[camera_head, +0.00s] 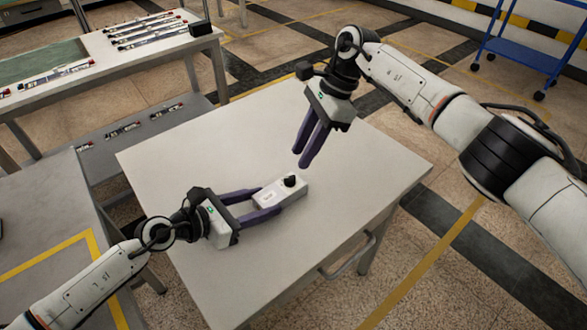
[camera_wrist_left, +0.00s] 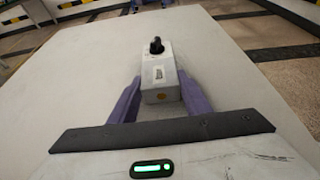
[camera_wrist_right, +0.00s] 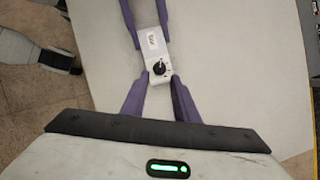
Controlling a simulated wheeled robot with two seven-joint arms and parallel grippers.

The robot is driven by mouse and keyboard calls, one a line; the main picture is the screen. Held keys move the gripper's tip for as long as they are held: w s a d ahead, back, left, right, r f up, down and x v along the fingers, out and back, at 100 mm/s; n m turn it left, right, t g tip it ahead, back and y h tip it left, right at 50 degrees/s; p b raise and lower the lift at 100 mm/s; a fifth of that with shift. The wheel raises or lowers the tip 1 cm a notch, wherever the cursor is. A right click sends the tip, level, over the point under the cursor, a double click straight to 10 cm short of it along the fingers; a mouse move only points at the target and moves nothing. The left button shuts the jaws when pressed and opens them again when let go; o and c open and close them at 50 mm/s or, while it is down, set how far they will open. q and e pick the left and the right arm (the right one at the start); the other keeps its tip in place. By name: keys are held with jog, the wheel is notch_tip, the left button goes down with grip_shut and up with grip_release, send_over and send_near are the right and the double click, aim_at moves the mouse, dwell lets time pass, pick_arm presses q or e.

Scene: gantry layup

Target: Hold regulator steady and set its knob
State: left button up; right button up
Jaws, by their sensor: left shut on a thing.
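The regulator (camera_head: 270,195) is a small light-grey box with a label and a black knob (camera_head: 290,181) on its top. It rests on the table, its knob end toward the right. My left gripper (camera_head: 262,203) is shut on the regulator's sides; the left wrist view shows the box (camera_wrist_left: 160,75) between the purple fingers, knob (camera_wrist_left: 156,45) at the far end. My right gripper (camera_head: 303,163) is above the table near the knob, fingers pointing down, apart and empty. In the right wrist view the knob (camera_wrist_right: 160,67) appears just beyond and between its fingertips, not visibly touched.
The white table (camera_head: 370,165) is otherwise clear, with a handle (camera_head: 348,258) on its front edge. A workbench (camera_head: 110,50) with several slim parts stands at the back left. A blue cart (camera_head: 525,55) is at the upper right.

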aim_at(290, 177)
jog(key=x, duration=0.6)
jog(key=shift+f, duration=0.15)
jog(key=shift+c, duration=0.2)
grip_shut()
